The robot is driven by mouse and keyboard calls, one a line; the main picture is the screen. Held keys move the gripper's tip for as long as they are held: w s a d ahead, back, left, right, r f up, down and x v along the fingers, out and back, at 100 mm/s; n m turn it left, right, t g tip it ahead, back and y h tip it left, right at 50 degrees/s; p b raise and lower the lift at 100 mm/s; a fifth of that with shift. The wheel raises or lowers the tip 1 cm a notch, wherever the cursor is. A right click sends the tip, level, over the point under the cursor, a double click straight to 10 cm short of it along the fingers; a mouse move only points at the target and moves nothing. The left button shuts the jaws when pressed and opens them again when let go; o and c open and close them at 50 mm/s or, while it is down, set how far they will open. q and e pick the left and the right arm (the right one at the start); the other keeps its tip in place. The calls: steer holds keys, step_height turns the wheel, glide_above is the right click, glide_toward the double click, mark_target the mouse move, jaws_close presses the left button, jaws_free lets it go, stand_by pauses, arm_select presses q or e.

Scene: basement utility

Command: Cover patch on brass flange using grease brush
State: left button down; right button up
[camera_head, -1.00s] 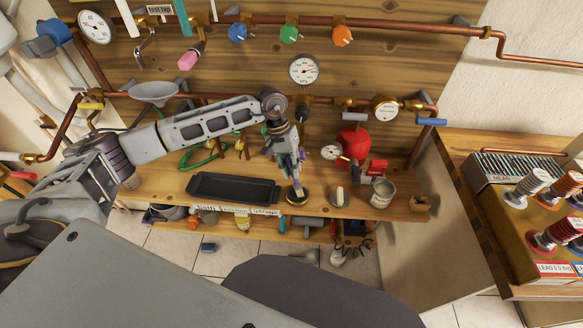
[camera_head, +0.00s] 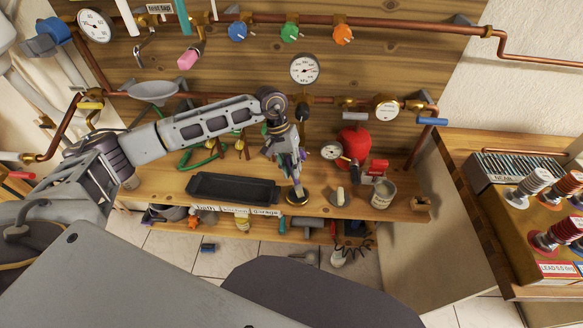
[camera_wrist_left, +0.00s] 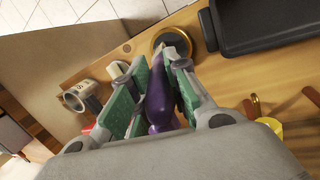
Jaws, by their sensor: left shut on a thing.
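The brass flange (camera_head: 297,195) is a round dark disc with a brass rim on the wooden bench, right of the black tray. It also shows in the left wrist view (camera_wrist_left: 184,37) just beyond the fingertips. My left gripper (camera_head: 292,172) points down over the flange. It is shut on the grease brush (camera_wrist_left: 159,100), whose purple handle lies between the green finger pads. The brush's far end reaches down to the flange; whether it touches cannot be told. The patch on the flange is not clear to see. My right gripper is not in view.
The black tray (camera_head: 204,181) lies left of the flange. A small round piece with a pale upright part (camera_head: 340,196) and a labelled can (camera_head: 382,194) stand to the right. A red tank (camera_head: 353,143), pipes and gauges line the back board.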

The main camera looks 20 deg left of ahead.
arm_select(q)
steer(key=shift+f, duration=0.15)
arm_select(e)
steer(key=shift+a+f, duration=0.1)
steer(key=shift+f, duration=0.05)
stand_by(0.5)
arm_select(q)
steer(key=shift+w+a+b, duration=0.2)
steer(key=shift+w+b, duration=0.35)
steer(key=shift+b, duration=0.15)
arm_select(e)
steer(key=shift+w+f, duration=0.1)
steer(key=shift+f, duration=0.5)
arm_select(q)
steer(key=shift+s+d, duration=0.1)
steer(key=shift+s, duration=0.05)
steer(key=shift+s+d+r, duration=0.1)
steer(key=shift+s+r, duration=0.05)
steer(key=shift+s, duration=0.35)
steer(key=shift+s+d+r, duration=0.1)
steer(key=shift+s, duration=0.4)
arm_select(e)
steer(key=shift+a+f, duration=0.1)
